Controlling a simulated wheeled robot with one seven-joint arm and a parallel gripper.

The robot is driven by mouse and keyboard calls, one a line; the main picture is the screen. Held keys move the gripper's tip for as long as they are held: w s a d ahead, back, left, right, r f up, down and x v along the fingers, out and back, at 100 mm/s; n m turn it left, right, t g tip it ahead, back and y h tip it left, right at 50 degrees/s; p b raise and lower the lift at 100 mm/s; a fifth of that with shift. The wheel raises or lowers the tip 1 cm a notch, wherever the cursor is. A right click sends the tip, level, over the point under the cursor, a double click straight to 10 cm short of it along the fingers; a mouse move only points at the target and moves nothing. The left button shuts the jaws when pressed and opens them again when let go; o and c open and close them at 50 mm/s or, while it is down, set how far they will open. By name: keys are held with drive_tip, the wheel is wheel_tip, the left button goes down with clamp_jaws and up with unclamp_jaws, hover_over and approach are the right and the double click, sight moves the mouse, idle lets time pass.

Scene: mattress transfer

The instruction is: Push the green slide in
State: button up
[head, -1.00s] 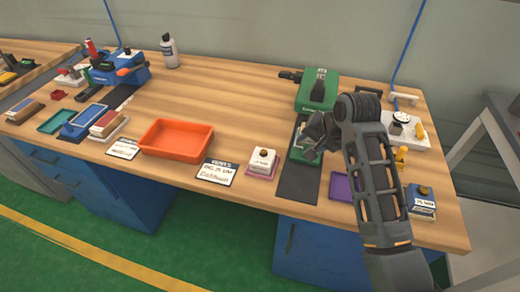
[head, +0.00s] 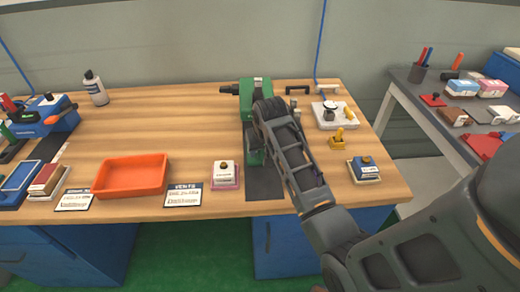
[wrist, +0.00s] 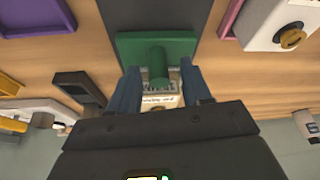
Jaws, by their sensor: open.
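The green machine (head: 230,89) stands at the back of the wooden bench, on a dark mat (head: 264,186). In the wrist view the slide (wrist: 180,41) shows as a green plate with a round green handle (wrist: 157,62). My gripper (wrist: 160,80) is open, with one blue-grey finger on each side of the handle's end and a pale labelled block (wrist: 158,102). I cannot tell whether the fingers touch them. My arm hides the fingertips in the head view.
A white block on a pink pad (head: 225,175) sits left of the mat. An orange tray (head: 131,175) and label cards lie farther left.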

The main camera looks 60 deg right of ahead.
drive_tip(key=shift+d+f, duration=0.15)
drive_tip(key=shift+f, duration=0.25)
drive_tip(key=shift+c, duration=0.2)
clamp_jaws()
